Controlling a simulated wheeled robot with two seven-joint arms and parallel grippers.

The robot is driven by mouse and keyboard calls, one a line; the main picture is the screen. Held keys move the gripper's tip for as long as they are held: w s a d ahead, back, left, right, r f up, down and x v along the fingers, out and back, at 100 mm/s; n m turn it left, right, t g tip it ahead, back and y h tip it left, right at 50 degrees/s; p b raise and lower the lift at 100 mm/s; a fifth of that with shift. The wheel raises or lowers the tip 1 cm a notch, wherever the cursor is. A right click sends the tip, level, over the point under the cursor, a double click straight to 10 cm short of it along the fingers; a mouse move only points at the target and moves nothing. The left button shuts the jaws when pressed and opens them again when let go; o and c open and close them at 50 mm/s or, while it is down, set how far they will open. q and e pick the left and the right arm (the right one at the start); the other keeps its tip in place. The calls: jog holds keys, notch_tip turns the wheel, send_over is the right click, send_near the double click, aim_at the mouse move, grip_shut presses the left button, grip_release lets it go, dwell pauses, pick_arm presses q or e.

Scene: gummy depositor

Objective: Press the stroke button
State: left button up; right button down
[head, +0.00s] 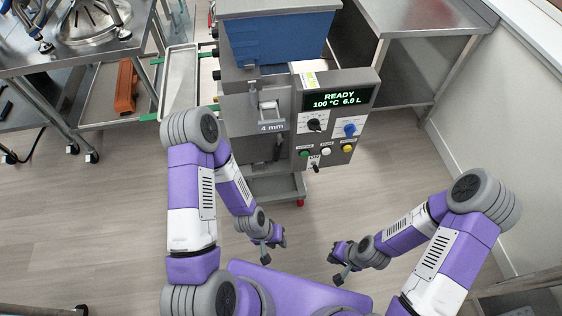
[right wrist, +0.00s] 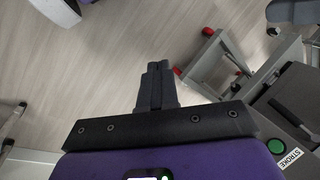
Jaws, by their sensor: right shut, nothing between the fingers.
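The depositor's control panel (head: 335,118) faces me in the head view, its display reading READY, 100 °C, 6.0 L. A green button (head: 304,153) sits at its lower left; in the right wrist view the green button (right wrist: 276,146) has the label STROKE beside it. My right gripper (head: 340,275) hangs low in front of the machine, apart from the panel. In the right wrist view its fingers (right wrist: 157,75) are together and empty, over the floor. My left gripper (head: 265,256) is low, below the machine, apart from it; its fingers are too small to judge.
White (head: 325,150) and yellow (head: 347,148) buttons, a black knob (head: 314,125), a blue knob (head: 350,129) and a small toggle (head: 316,167) share the panel. The blue hopper (head: 280,40) is above. Steel tables stand left and right. The floor before the machine is clear.

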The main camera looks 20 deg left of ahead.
dwell(0.3)
jog(key=w+a+f+m+t+y+b, duration=0.35)
jog(key=w+a+m+t+b, duration=0.4)
jog(key=w+a+m, duration=0.45)
jog(key=w+d+r+m+t+b, duration=0.1)
jog(key=w+r+m+t+b, duration=0.4)
jog(key=m, duration=1.1)
notch_tip(320, 180, up, 2)
jog(key=t, duration=0.3)
jog(key=shift+w+d+r, duration=0.25)
jog(key=shift+w, duration=0.1)
